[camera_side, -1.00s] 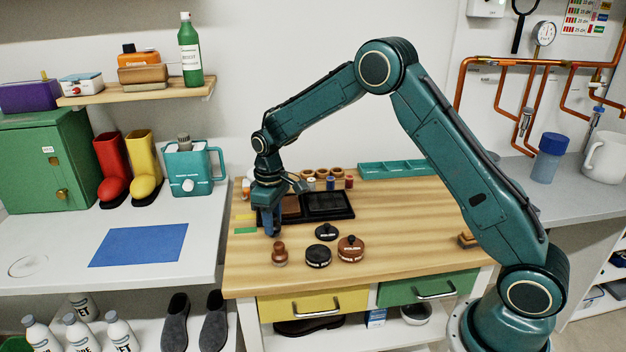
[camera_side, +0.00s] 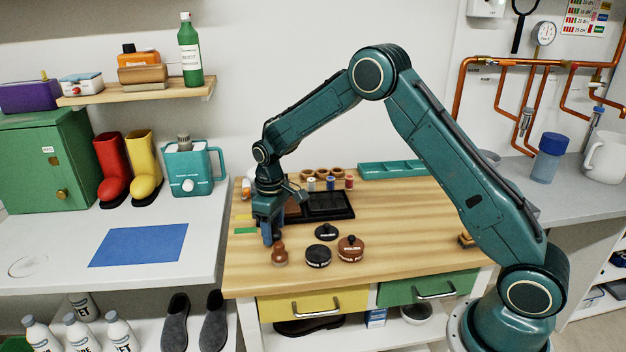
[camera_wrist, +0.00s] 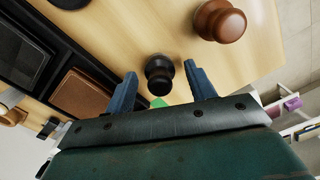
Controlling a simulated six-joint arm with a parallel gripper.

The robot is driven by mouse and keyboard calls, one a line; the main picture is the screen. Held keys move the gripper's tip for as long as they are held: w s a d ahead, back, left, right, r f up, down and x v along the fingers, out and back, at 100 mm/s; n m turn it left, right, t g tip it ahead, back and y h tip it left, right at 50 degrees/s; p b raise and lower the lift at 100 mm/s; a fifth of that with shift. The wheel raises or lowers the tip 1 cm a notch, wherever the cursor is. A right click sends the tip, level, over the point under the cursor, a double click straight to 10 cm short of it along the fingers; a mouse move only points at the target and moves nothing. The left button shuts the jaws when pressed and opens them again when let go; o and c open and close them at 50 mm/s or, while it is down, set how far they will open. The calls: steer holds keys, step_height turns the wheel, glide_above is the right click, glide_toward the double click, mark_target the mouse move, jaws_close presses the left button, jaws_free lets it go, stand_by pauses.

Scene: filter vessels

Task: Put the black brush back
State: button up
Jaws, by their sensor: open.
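In the wrist view the black brush (camera_wrist: 158,78), a small dark knob-shaped piece, stands on the bench between my two blue fingertips. My gripper (camera_wrist: 161,70) is open around it, with visible gaps on both sides. In the side view my gripper (camera_side: 271,238) is low over the bench's left part and hides the black brush. A brown knobbed brush (camera_side: 280,256) stands just in front of the gripper; it also shows at the top right of the wrist view (camera_wrist: 221,20). A black tray (camera_side: 345,215) with dark and brown compartments lies behind the gripper, partly covered.
Two black lidded tins (camera_side: 318,257) (camera_side: 326,232) and a brown one (camera_side: 350,249) stand to the right of the gripper. Several small spools (camera_side: 330,183) and a teal tray (camera_side: 390,169) are at the back. The bench's right side (camera_side: 410,230) is mostly clear.

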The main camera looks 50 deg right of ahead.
mark_target(275, 224)
steer(key=shift+r, duration=0.1)
step_height(275, 224, up, 12)
stand_by(0.7)
stand_by(0.5)
steer(key=s+r+m+t, duration=0.2)
steer(key=s+r+t, duration=0.1)
steer(key=s+r, duration=1.15)
steer(key=s+a+f+m+t, duration=0.1)
steer(key=s+f+t, duration=0.1)
steer(key=s, duration=1.8)
steer(key=shift+a+f+m+t, duration=0.2)
steer(key=shift+f+m+t, duration=0.1)
steer(key=shift+f, duration=0.15)
